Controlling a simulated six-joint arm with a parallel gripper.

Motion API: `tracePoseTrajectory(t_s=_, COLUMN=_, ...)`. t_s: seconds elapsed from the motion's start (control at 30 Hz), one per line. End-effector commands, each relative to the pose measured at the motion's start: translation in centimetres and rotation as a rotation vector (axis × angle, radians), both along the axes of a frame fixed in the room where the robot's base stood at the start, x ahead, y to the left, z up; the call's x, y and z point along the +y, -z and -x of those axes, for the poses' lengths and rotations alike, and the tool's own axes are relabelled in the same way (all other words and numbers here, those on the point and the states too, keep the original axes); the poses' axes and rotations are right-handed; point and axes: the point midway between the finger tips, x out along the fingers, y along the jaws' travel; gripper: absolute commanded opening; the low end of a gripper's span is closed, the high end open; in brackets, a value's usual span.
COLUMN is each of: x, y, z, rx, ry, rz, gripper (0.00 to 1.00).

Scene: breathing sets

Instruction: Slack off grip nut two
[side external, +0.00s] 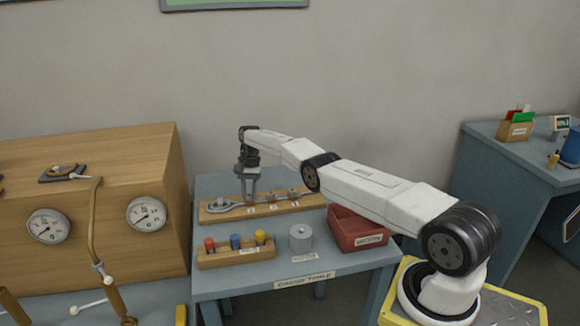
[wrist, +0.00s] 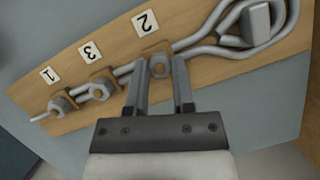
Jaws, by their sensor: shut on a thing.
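A wooden board (side external: 313,203) on the blue-grey table holds a looped metal rod (side external: 223,207). In the wrist view, the board (wrist: 75,60) carries tags 1, 3 and 2, each beside a nut on the rod. Grip nut two (wrist: 159,66) is beside tag 2 (wrist: 144,22), closest to the loop. My gripper (wrist: 160,78) has its fingers on either side of this nut and is shut on it. In the side view, my gripper (side external: 248,192) reaches down to the board, and its fingers partly hide the nut. The nut by tag 3 (wrist: 99,91) and the nut by tag 1 (wrist: 60,105) are clear of the fingers.
A wooden cabinet with gauges (side external: 147,214) stands at the left. A second table (side external: 482,165) is at the right.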

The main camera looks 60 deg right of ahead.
Motion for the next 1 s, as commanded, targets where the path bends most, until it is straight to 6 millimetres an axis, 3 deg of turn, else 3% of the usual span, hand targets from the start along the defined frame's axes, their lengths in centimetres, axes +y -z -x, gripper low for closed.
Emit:
tracePoseTrajectory(t_s=0.27, x=0.08, y=-0.10, z=0.10, rx=0.007, ry=-0.003, rz=-0.003, gripper=0.00)
tracePoseTrajectory(t_s=0.3, x=0.09, y=-0.10, z=0.11, rx=0.007, ry=-0.003, rz=-0.004, gripper=0.34)
tracePoseTrajectory(t_s=0.4, x=0.08, y=-0.08, z=0.10, rx=0.007, ry=-0.003, rz=-0.003, gripper=0.65)
tracePoseTrajectory(t_s=1.0, x=0.00, y=0.01, z=0.02, rx=0.004, ry=0.015, rz=-0.002, gripper=0.66)
